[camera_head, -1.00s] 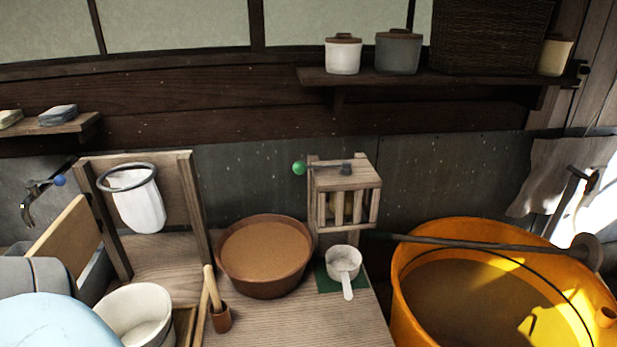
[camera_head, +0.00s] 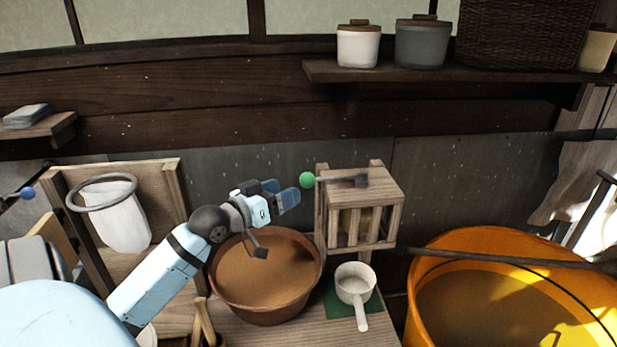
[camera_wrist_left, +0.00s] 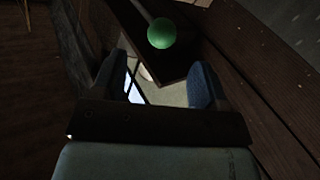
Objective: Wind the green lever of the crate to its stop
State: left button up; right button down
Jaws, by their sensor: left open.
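The wooden slatted crate (camera_head: 362,222) stands at the back edge of the counter. Its lever (camera_head: 340,180) lies across the top, with a green ball knob (camera_head: 307,180) sticking out past the left side. My left gripper (camera_head: 290,194) is just left of the green knob, a little lower in the picture. In the left wrist view the green knob (camera_wrist_left: 162,33) shows beyond the two blue fingertips (camera_wrist_left: 168,85), which are apart with nothing between them. The knob appears clear of the fingers. My right gripper is not in view.
A brown bowl (camera_head: 229,276) of brown contents lies below my left arm. A white ladle (camera_head: 354,284) rests on a green mat before the crate. A large orange tub (camera_head: 432,252) stands right. A shelf (camera_head: 330,72) with pots is above the crate.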

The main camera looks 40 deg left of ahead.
aim_at(301, 183)
pick_arm(q)
jog(key=w+p, duration=0.1)
jog(key=w, duration=0.6)
jog(key=shift+d, duration=0.2)
jog(key=shift+w+d, duration=0.1)
jog(key=shift+w, duration=0.4)
jog(key=c, duration=1.2)
grip_shut()
jog(key=shift+p, duration=0.35)
